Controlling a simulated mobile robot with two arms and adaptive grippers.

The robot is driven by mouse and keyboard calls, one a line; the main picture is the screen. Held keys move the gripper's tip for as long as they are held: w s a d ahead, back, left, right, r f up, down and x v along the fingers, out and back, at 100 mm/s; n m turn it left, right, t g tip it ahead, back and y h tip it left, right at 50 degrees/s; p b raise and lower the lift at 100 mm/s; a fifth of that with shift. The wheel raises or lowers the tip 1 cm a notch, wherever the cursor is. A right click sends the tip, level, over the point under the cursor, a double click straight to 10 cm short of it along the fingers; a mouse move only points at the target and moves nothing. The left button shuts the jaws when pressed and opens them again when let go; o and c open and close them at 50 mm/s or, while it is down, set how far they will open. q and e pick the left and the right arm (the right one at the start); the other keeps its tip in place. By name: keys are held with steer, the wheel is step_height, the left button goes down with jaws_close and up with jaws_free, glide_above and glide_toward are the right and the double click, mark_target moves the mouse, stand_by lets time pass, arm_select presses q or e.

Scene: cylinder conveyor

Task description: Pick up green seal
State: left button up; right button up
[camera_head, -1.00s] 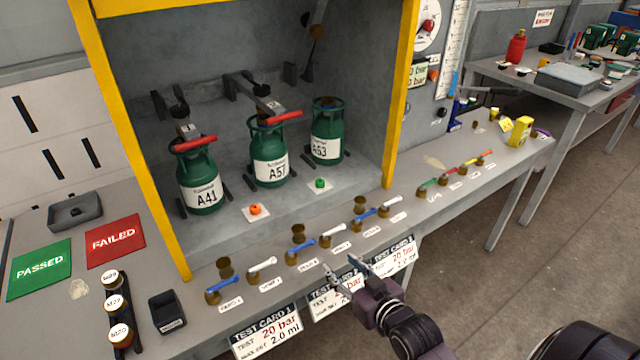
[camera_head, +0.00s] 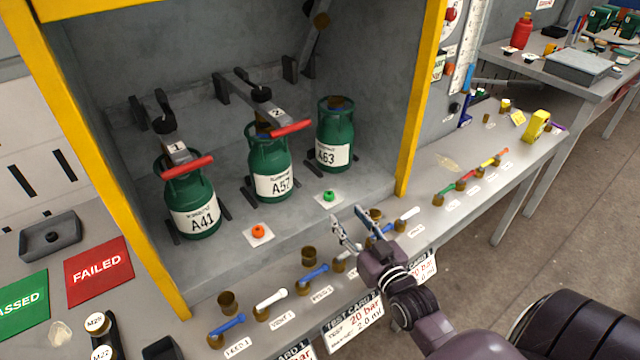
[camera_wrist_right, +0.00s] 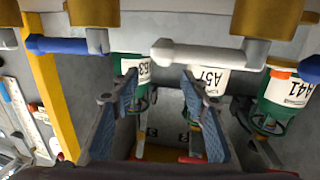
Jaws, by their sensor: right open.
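The green seal (camera_head: 329,196) is a small green ring-like piece on a white square pad, in front of cylinder A63 (camera_head: 335,137) inside the yellow-framed bay. My right gripper (camera_head: 348,220) is open and empty. In the head view its fingertips show just below and right of the green seal, apart from it, over the front row of valves. In the right wrist view the open fingers (camera_wrist_right: 160,85) point toward the cylinders, and I cannot make out the green seal there. My left gripper is not in view.
An orange seal (camera_head: 258,231) sits on its own pad to the left. Cylinders A57 (camera_head: 269,165) and A41 (camera_head: 188,205) stand beside A63. Blue- and white-handled valves (camera_head: 271,298) line the front edge. The yellow post (camera_head: 421,100) rises right of the bay.

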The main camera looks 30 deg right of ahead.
mark_target(332, 197)
steer(key=shift+w+f, duration=0.15)
steer(key=shift+w, duration=0.45)
steer(key=shift+w+d+b, duration=0.1)
steer(key=shift+w+b, duration=0.2)
steer(key=shift+w, duration=0.1)
steer(key=shift+w+r+b, duration=0.2)
steer(key=shift+w+b, duration=0.5)
steer(key=shift+w, duration=0.1)
steer(key=w+b, duration=0.2)
steer(key=w, duration=0.2)
steer(key=shift+w+d+f, duration=0.15)
steer(key=shift+w, duration=0.1)
steer(key=c, duration=0.7)
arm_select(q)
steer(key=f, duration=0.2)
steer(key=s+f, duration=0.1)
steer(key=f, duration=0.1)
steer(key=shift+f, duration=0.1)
arm_select(e)
steer(key=shift+c, duration=0.7)
